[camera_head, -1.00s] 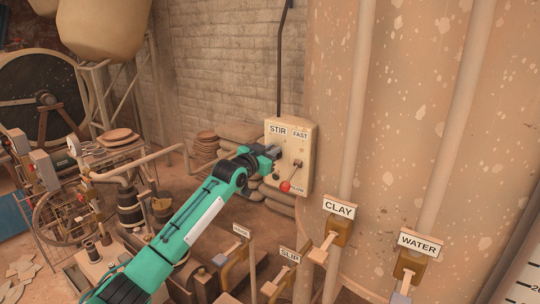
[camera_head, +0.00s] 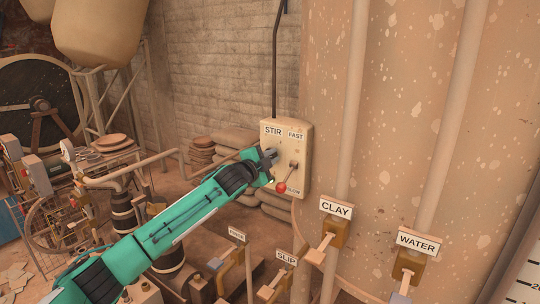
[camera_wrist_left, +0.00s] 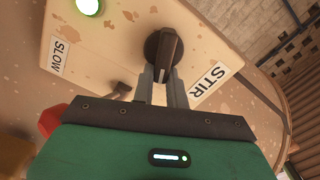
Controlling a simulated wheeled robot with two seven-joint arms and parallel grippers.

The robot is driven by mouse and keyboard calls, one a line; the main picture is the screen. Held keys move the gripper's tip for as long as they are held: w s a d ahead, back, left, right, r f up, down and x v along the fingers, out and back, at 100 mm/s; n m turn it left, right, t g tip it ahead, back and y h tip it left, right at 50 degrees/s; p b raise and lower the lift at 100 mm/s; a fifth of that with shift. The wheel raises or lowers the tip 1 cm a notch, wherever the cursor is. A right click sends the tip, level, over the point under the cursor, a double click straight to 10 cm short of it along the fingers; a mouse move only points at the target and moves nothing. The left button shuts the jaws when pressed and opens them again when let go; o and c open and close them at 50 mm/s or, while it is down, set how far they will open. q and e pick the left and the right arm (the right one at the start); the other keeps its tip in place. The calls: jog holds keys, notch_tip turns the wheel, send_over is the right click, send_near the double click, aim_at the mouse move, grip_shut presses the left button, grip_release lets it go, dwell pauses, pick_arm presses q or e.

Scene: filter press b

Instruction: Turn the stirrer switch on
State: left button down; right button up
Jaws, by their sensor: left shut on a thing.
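The cream stirrer control box (camera_head: 299,160) is on a tall, mottled column, with STIR and FAST labels on top and SLOW lower down. In the left wrist view, the stirrer switch (camera_wrist_left: 166,45) is a dark rotary knob beside the STIR label (camera_wrist_left: 208,85). My left gripper (camera_head: 271,155) is at the box's upper left. In the wrist view its fingers (camera_wrist_left: 162,80) are shut on the knob. A lit green lamp (camera_wrist_left: 89,6) shows on the box face. In the head view the gripper covers the knob. My right gripper is out of view.
A red-balled speed lever (camera_head: 282,187) sits just below my left gripper. CLAY (camera_head: 336,209) and WATER (camera_head: 417,242) valve signs stand to the right, and a SLIP sign (camera_head: 286,258) lower down. Stacked sacks (camera_head: 231,140) lie behind the arm.

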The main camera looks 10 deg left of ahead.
pick_arm(q)
jog(key=m, duration=0.2)
jog(key=f+m+p, duration=0.1)
jog(key=m, duration=0.1)
jog(key=shift+d+m, duration=0.1)
jog(key=shift+m, duration=0.3)
jog(key=shift+f, duration=0.15)
jog(key=c, duration=1.4)
grip_release()
jog(key=shift+s, duration=0.1)
jog(key=b+v, duration=0.5)
jog(key=v, duration=0.8)
jog(key=shift+s, duration=0.35)
